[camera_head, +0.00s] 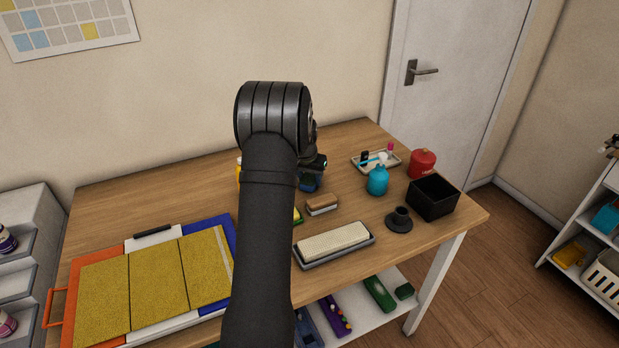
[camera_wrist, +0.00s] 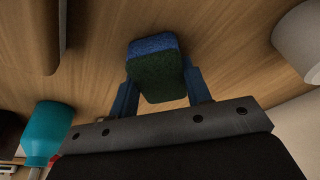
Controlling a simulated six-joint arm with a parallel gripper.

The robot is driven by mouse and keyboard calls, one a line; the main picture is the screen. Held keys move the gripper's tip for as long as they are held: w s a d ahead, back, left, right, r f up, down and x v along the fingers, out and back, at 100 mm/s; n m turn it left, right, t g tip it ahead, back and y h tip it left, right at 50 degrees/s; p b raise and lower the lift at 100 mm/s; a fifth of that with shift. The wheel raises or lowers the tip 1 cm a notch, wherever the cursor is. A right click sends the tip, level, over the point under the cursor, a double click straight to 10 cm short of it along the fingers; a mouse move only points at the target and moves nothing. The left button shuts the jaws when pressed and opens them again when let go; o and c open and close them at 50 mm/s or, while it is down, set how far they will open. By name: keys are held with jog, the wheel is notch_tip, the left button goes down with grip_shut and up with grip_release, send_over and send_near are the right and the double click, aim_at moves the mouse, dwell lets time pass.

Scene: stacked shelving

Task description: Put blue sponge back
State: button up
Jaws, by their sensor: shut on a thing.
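The blue sponge (camera_wrist: 155,68) has a blue face and a dark green side. In the wrist view it sits between the two fingers of my gripper (camera_wrist: 160,92), which is shut on it. In the head view a small part of the sponge (camera_head: 309,183) shows just below my gripper (camera_head: 312,172), over the back middle of the table. Most of the gripper is hidden behind my arm there. I cannot tell whether the sponge touches the table.
A brown-topped brush (camera_head: 322,204) and a whetstone in a grey tray (camera_head: 334,243) stand nearer the front. A teal bottle (camera_head: 377,181), black box (camera_head: 433,198) and red canister (camera_head: 422,163) stand to the right. Yellow sheets (camera_head: 155,285) cover the left.

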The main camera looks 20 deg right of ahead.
aim_at(311, 175)
jog(key=o, duration=0.9)
jog(key=v, duration=1.2)
jog(key=shift+r, duration=0.1)
jog(key=shift+w, duration=0.1)
jog(key=x, duration=1.1)
jog(key=shift+f, duration=0.4)
jog(key=shift+d, duration=0.15)
jog(key=shift+r, duration=1.65)
